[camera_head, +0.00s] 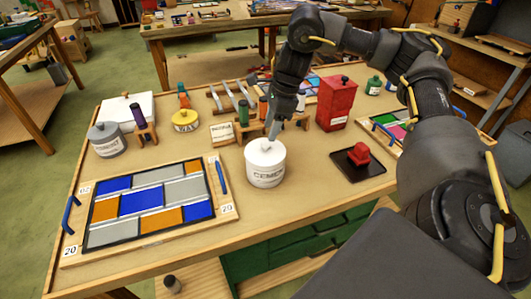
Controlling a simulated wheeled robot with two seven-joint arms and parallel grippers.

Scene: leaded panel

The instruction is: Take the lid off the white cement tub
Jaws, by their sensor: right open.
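The white cement tub (265,168) stands upright on the workbench, right of the coloured panel, with its label facing me. Its white lid (264,148) is on top, with a small knob in the middle. My right gripper (272,137) reaches down from above, its fingertips at or just above the lid's knob. It is open; whether the fingers touch the knob I cannot tell. My left gripper is not in view.
A grey cement tub (107,141) stands at the left. The leaded panel (150,205) lies in front of it. A red stamp on a dark pad (358,158) and a red box (336,101) are to the right.

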